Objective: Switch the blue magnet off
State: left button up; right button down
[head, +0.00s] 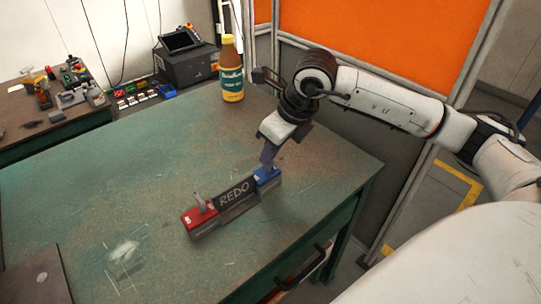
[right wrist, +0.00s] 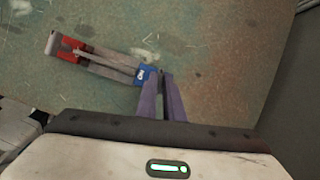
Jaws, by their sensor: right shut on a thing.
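The blue magnet (head: 266,179) sits at the right end of a dark bar marked REDO (head: 235,193) on the green table. It also shows in the right wrist view (right wrist: 146,76), right at my fingertips. My right gripper (head: 267,163) reaches down to its top, with purple fingers shut on its lever. The fingers hide most of that lever, so its exact position cannot be told. The right gripper also shows in the right wrist view (right wrist: 163,90). The red magnet (head: 199,217) sits at the bar's left end, its grey lever sticking up. My left gripper is not in view.
The green table (head: 90,185) is mostly clear around the bar. A brown bottle with a yellow cap (head: 231,72) stands at the back. A side bench (head: 30,130) at the left holds tools. An orange panel (head: 390,40) stands behind my right arm.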

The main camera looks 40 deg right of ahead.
jog(key=shift+a+f+m, duration=0.1)
jog(key=shift+m, duration=0.2)
jog(key=shift+m+h+b, duration=0.45)
jog(key=shift+m+h, duration=0.05)
jog(key=shift+m, duration=0.5)
jog(key=c, duration=1.9)
grip_release()
jog(key=shift+o, duration=0.2)
